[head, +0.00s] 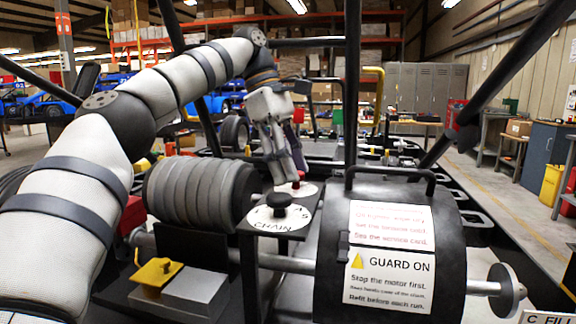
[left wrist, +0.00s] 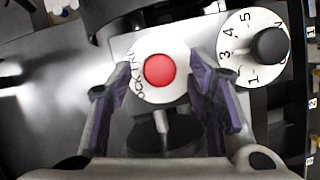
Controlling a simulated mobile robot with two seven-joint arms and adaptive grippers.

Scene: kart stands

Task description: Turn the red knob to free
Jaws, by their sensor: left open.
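The red knob (left wrist: 160,71) is round and sits on a white dial (left wrist: 150,95) with black lettering, partly hidden, that I cannot fully read. In the head view the red knob (head: 296,184) shows small beside my fingers, on its white dial behind the black-knob dial. My left gripper (head: 287,176) points down over this dial. In the left wrist view its open fingers (left wrist: 158,80) stand on either side of the red knob, with gaps between; I cannot tell their exact height above it. My right gripper is not in view.
A black knob (head: 282,204) on a white dial marked CHAIN stands close in front; it also shows in the left wrist view (left wrist: 270,45). A black guard drum (head: 330,240) with a handle is at right, a ribbed grey cylinder (head: 195,190) at left. Dark frame bars cross above.

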